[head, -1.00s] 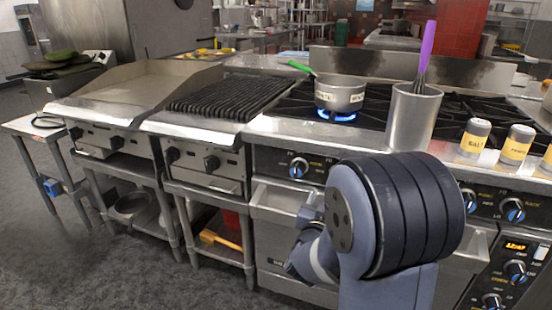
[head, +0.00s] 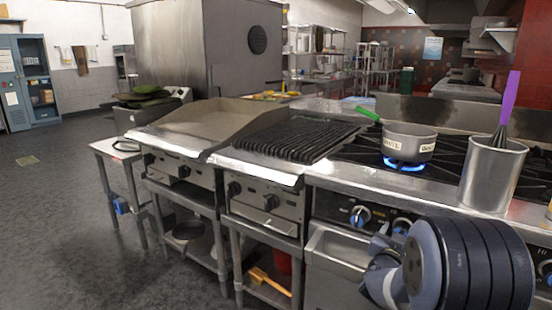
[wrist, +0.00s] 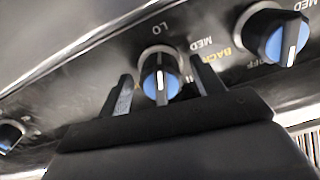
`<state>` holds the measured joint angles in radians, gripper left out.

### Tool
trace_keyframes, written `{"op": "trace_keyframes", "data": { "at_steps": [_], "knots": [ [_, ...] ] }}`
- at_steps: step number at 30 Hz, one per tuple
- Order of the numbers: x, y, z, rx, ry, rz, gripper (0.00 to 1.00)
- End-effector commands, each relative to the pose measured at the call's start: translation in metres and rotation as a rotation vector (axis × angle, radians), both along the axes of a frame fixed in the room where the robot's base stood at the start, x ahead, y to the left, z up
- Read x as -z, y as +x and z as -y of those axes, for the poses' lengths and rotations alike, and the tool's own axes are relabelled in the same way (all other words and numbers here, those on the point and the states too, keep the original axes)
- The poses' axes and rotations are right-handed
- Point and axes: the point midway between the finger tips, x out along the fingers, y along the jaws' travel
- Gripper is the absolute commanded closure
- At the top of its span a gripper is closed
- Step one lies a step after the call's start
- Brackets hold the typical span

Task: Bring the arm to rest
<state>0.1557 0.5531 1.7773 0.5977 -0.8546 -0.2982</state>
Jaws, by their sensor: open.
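My gripper (wrist: 161,82) is open in the wrist view, its two dark fingers apart. A black stove knob with a blue face (wrist: 160,86) shows between the fingers. I cannot tell whether either finger touches it. A second blue-faced knob (wrist: 284,42) is to the upper right. In the head view my arm (head: 470,265) is at the lower right, bent in front of the stove front. The fingers are not clear there.
The stove (head: 330,205) carries a pot (head: 409,146) with a green handle over a lit blue flame. A metal canister (head: 490,178) holds a purple-handled whisk (head: 508,105). A grill (head: 290,140) and griddle (head: 205,122) stand to the left. The floor (head: 60,220) at left is open.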

Motion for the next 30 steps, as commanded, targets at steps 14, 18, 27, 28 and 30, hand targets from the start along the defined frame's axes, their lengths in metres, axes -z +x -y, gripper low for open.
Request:
{"op": "trace_keyframes", "data": {
  "at_steps": [14, 18, 27, 28, 30],
  "knots": [
    [-0.001, -0.030, -0.022, -0.003, -0.028, -0.021, 0.37],
    [-0.001, -0.053, -0.037, -0.003, -0.028, -0.022, 0.37],
    [0.002, -0.079, -0.052, 0.004, -0.028, -0.019, 0.37],
    [0.002, -0.073, -0.048, 0.004, -0.027, -0.019, 0.37],
    [0.002, -0.061, -0.040, 0.003, -0.028, -0.019, 0.37]
  ]
}}
